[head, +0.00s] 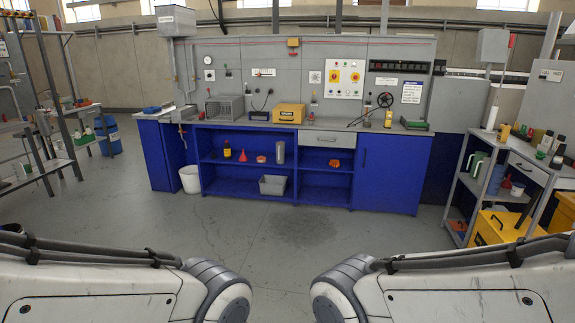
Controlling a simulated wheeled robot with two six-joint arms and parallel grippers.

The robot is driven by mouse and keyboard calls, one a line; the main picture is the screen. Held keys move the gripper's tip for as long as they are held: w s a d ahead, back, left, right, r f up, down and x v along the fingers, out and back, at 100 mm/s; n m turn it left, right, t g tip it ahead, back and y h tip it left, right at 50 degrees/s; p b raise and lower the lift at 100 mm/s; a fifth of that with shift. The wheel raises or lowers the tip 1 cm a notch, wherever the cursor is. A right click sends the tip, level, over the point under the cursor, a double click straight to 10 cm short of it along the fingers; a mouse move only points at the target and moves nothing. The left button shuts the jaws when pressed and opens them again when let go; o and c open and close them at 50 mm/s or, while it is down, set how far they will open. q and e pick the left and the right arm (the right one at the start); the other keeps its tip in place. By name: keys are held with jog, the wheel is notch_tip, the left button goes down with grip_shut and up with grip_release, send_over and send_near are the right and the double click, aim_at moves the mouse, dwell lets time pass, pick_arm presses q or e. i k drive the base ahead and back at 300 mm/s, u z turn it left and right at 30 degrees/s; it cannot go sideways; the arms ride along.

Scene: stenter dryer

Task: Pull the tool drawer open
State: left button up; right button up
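A grey drawer front (327,139) with a small handle sits under the worktop of the blue bench (392,172), right of centre. It looks shut and flush with the bench. A second light grey drawer front (528,168) shows under the top of the cart at the right; it also looks shut. I cannot tell from looks alone which is the tool drawer. Both of my arms cross the bottom corners of the view, well short of the bench. Neither gripper shows.
Open grey floor (290,240) lies between me and the bench. A white bucket (190,179) stands at the bench's left. A grey bin (272,185) sits on the lower shelf. The cart (466,186) and yellow cases (500,228) take up the right side.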

aim_at(343, 139)
jog(key=u, duration=0.2)
jog(key=i, duration=4.15)
jog(key=z, duration=0.5)
jog(key=i, duration=1.35)
jog(key=z, duration=0.15)
